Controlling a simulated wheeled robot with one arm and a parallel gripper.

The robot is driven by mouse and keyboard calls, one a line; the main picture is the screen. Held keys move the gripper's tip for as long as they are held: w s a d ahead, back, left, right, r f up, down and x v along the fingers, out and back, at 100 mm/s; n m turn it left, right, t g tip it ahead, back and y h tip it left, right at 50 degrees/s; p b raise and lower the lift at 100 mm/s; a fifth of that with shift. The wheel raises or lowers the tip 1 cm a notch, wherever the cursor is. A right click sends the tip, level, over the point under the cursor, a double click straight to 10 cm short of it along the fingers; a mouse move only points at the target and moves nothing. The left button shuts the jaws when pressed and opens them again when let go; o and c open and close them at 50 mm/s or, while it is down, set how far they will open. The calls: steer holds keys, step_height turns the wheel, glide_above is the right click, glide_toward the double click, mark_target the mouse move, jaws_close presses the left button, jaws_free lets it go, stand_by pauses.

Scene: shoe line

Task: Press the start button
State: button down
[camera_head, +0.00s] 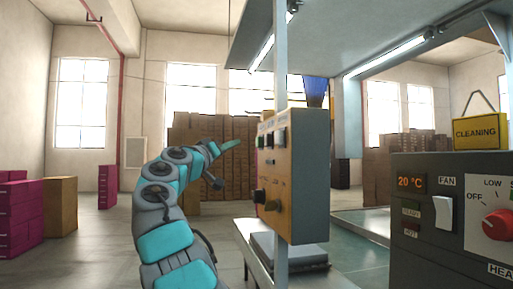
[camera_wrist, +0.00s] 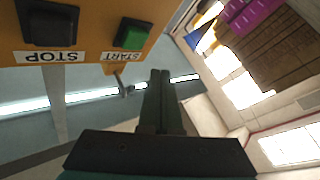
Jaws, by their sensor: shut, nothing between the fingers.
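The start button (camera_wrist: 132,34) is a green square button on an orange panel, with an upside-down START label (camera_wrist: 122,56) beside it in the wrist view. A black stop button (camera_wrist: 50,24) with a STOP label is to its left. In the head view the control box (camera_head: 308,180) hangs on a grey post, its button face turned left. My gripper (camera_head: 232,144) is shut and empty, just left of that face with a gap between. In the wrist view the shut fingertips (camera_wrist: 160,74) are below and right of the green button, apart from it.
A dark heater panel (camera_head: 440,215) with a red knob and a fan switch stands at the right, with a yellow CLEANING sign (camera_head: 480,132) on top. A grey bench (camera_head: 262,268) is below the control box. Stacked brown boxes (camera_head: 225,165) are at the back.

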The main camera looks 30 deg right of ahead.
mark_target(259, 142)
steer(key=shift+s+d+b, duration=0.2)
steer(key=shift+s+d, duration=0.05)
steer(key=shift+d, duration=0.55)
steer(key=shift+s+d+b, duration=0.2)
steer(key=shift+s+d, duration=0.05)
steer(key=shift+d, duration=0.55)
steer(key=shift+d, duration=0.1)
stand_by(0.7)
steer(key=shift+s+d, duration=0.1)
steer(key=shift+d, duration=0.2)
steer(key=shift+s+d+b, duration=0.2)
steer(key=shift+d+b, duration=0.25)
steer(key=shift+d, duration=0.15)
stand_by(1.0)
steer(key=shift+a, duration=0.1)
steer(key=shift+w+a, duration=0.25)
steer(key=shift+a, duration=0.6)
